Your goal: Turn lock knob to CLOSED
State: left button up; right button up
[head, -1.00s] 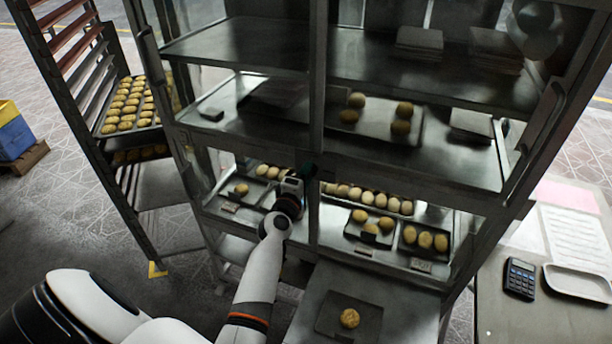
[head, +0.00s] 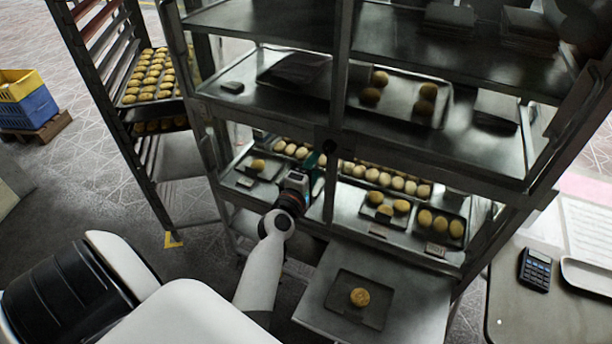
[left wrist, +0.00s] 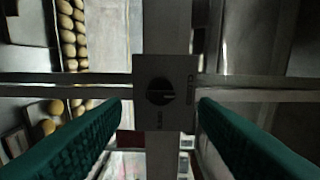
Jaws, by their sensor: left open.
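The lock knob (left wrist: 160,91) is a dark round dial with a slot, on a dark square plate in the left wrist view. The slot lies roughly level in that picture. Small lettering runs along the plate's right side and below the dial; it is too blurred to read surely. In the head view the knob (head: 330,147) shows as a dark spot on the cabinet's middle post. My left gripper (head: 313,166) is open, its green fingers just left of and below the knob there. In the wrist view its fingers (left wrist: 160,103) stand either side of the plate, apart from it.
The glass-fronted cabinet (head: 265,115) holds trays of buns. A tray rack (head: 128,120) stands left, with crates (head: 28,100) beyond. A table with a calculator (head: 536,270) is at right.

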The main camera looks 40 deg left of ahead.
pick_arm(q)
jog(key=v, duration=0.5)
jog(key=shift+b, duration=0.35)
